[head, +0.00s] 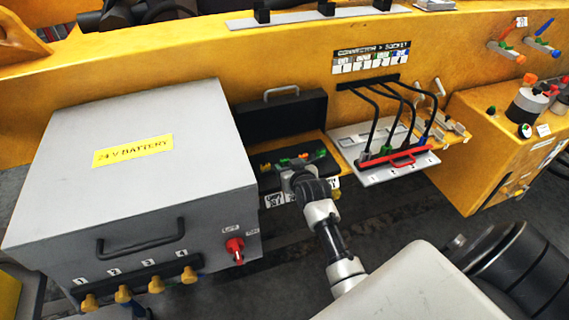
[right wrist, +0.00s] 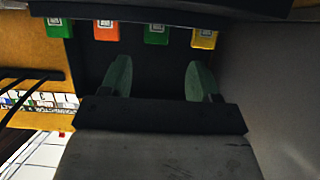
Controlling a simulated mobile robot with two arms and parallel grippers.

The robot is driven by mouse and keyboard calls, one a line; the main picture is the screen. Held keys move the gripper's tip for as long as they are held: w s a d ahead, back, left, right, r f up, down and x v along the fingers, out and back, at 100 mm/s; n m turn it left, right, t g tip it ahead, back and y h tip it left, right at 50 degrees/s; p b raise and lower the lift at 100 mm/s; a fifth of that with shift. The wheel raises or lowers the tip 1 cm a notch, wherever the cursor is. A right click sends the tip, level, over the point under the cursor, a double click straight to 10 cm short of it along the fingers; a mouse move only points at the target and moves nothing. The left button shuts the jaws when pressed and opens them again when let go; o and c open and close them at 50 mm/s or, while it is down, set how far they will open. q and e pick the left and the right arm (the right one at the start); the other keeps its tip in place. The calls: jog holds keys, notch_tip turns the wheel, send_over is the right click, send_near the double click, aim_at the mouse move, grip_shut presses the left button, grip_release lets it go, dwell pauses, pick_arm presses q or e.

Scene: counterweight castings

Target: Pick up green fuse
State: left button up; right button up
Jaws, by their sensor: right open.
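Green and orange fuses stand in a row in a dark open box (head: 262,184) with a raised lid. In the right wrist view one green fuse (right wrist: 156,31) lies ahead of my right gripper (right wrist: 158,78), roughly centred between its fingers. Another green fuse (right wrist: 57,27) is at the far left, with an orange fuse (right wrist: 106,31) between the two greens. A yellow-orange fuse (right wrist: 205,38) is at the right. The right gripper is open and empty, its fingers apart from the fuses. In the head view it hangs over the box (head: 293,170). My left gripper is not in view.
A big grey battery box (head: 140,150) stands close left of the fuse box, with a red switch (head: 235,250). The black raised lid (head: 282,117) stands behind the fuses. A white connector panel (head: 375,172) with black cables and a red bar is at the right.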

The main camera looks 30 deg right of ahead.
aim_at(285, 161)
jog(key=shift+w+d+f, duration=0.15)
jog(key=shift+w+d, duration=0.1)
jog(key=shift+w, duration=0.25)
jog(key=shift+p+x, duration=0.5)
jog(key=shift+x, duration=1.6)
jog(key=shift+s+d+f, duration=0.1)
jog(key=shift+d+f, duration=0.05)
jog(key=shift+c, duration=0.2)
jog(key=c, duration=1)
